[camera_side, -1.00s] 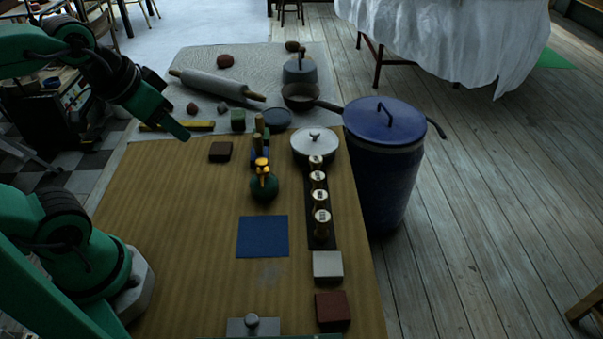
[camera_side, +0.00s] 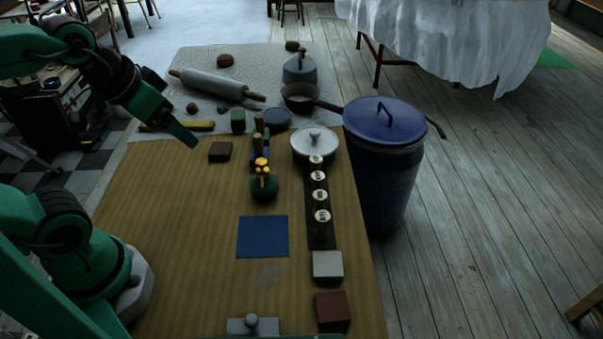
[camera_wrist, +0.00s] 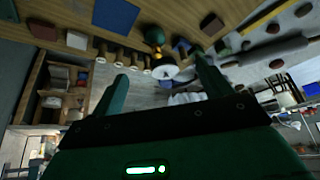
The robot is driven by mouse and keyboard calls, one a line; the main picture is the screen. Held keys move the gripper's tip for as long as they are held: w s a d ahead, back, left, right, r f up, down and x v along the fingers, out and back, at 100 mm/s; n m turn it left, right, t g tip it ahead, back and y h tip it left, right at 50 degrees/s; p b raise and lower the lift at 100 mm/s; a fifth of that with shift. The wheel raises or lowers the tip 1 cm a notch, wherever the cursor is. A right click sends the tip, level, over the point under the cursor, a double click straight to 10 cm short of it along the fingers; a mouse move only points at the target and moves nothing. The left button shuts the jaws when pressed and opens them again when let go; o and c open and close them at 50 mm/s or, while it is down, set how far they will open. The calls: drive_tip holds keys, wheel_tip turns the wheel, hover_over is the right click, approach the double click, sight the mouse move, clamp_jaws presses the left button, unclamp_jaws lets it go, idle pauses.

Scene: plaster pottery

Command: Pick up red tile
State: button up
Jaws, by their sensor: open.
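The red tile (camera_side: 332,311) is a dark red square block lying flat at the front right of the wooden table. It shows at the upper left of the wrist view (camera_wrist: 42,30). My gripper (camera_side: 190,140) is over the table's far left corner, well away from the red tile, with only one finger clear in the side view. In the wrist view my gripper (camera_wrist: 160,68) shows two green fingers spread apart with nothing held between them.
A white tile (camera_side: 328,265) lies just behind the red one. A blue square (camera_side: 262,237) lies mid-table. The table's left half is mostly clear.

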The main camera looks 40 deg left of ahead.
drive_tip(key=shift+w+d, duration=0.1)
drive_tip(key=m+g, duration=0.6)
drive_tip(key=m, duration=0.2)
hover_over(333, 306)
wheel_tip(333, 306, down, 16)
drive_tip(key=shift+f, duration=0.2)
drive_tip(key=shift+d+f, duration=0.1)
drive_tip(key=shift+f, duration=1.35)
drive_tip(key=shift+f, duration=2.6)
